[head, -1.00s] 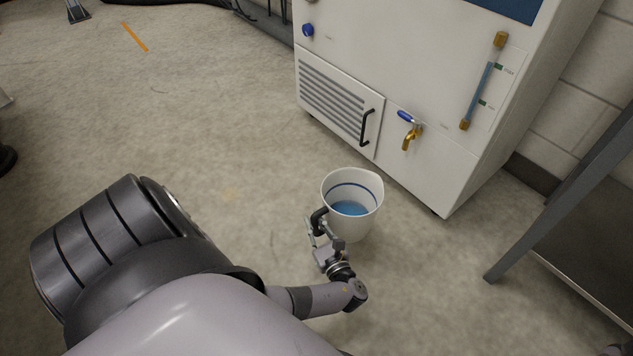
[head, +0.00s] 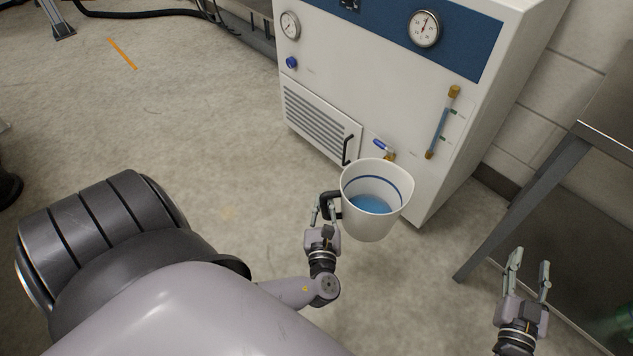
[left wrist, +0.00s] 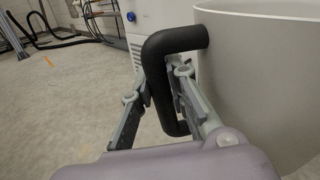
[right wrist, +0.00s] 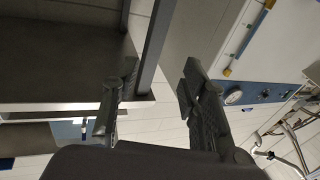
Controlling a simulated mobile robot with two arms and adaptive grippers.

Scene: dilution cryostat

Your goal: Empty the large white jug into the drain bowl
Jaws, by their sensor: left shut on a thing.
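The large white jug (head: 374,225) has a dark blue band inside, a black handle and blue liquid in its lower part. It is held roughly upright above the floor, in front of the white cabinet. My left gripper (head: 325,208) is shut on the jug's black handle, which also shows in the left wrist view (left wrist: 160,80) between the fingers, with the jug wall (left wrist: 265,80) to the right. My right gripper (head: 527,268) is open and empty at the lower right; its spread fingers show in the right wrist view (right wrist: 150,95). I cannot make out a drain bowl.
The white cabinet (head: 310,120) has gauges, a sight tube (head: 442,122) and a blue-handled tap (head: 384,147) partly behind the jug. A metal table (head: 545,190) with grey legs stands at the right, near my right gripper. The floor at left is mostly clear.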

